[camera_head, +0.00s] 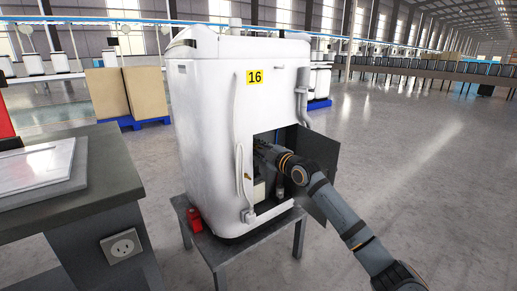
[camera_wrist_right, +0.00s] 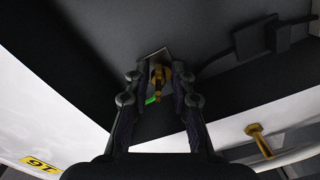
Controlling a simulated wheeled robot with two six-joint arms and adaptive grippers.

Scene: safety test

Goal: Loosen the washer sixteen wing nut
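The white washer (camera_head: 207,110) with the yellow "16" label (camera_head: 255,77) stands upright on a grey metal table. Its dark access door (camera_head: 318,165) is swung open on the lower right. My right arm reaches into the opening, and the right gripper (camera_head: 264,150) is partly hidden inside. In the right wrist view, a brass-coloured wing nut (camera_wrist_right: 158,75) sits on a small plate against the dark interior. The right gripper (camera_wrist_right: 157,82) is open, with one finger on each side of the nut. Contact with the fingers cannot be told. My left gripper is out of view.
A grey workbench (camera_head: 110,165) with a flat panel on it stands at left. A small red object (camera_head: 195,220) is on the washer's table (camera_head: 235,250). A brass-coloured part (camera_wrist_right: 259,140) sticks out at lower right in the wrist view. The floor at right is clear.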

